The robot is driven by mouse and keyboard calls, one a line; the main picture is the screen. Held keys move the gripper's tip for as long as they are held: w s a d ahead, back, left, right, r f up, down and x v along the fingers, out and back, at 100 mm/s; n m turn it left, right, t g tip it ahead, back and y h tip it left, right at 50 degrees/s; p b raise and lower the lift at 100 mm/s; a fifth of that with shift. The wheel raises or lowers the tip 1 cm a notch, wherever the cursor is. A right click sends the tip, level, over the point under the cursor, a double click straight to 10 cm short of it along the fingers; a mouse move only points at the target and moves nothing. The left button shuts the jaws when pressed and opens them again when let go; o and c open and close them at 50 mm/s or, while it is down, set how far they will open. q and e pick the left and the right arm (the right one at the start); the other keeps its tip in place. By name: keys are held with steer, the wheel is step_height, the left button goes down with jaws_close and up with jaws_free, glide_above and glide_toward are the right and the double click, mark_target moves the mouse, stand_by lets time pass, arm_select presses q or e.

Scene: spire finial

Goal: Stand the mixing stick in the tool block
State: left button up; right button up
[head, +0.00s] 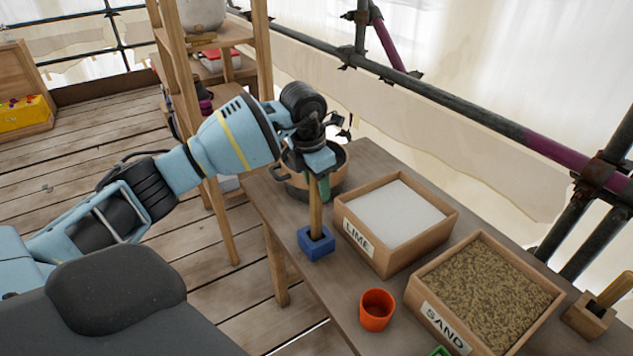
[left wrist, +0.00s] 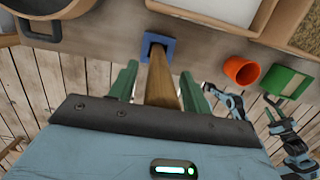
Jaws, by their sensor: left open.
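The mixing stick (head: 316,207) is a wooden rod standing about upright with its lower end in the blue tool block (head: 315,243). The block sits near the left edge of the table. My left gripper (head: 320,182) is above the block, at the stick's upper part. In the left wrist view, the stick (left wrist: 163,80) runs between the two green fingers (left wrist: 156,82) into the blue block (left wrist: 152,43). The fingers are apart, with a gap on each side of the stick. My right gripper is not clearly identifiable in either view.
A dark pot (head: 332,170) stands behind my left gripper. The lime box (head: 445,211) and sand box (head: 540,298) stand right of the block. An orange cup (head: 376,310) stands in front of them. A green item (left wrist: 288,82) lies near the cup. A wooden shelf (head: 232,37) rises behind the arm.

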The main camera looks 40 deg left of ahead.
arm_select(q)
step_height(320, 180, up, 12)
steer(key=s, duration=0.1)
steer(key=shift+s+a, duration=0.3)
steer(key=shift+s, duration=0.05)
stand_by(1.6)
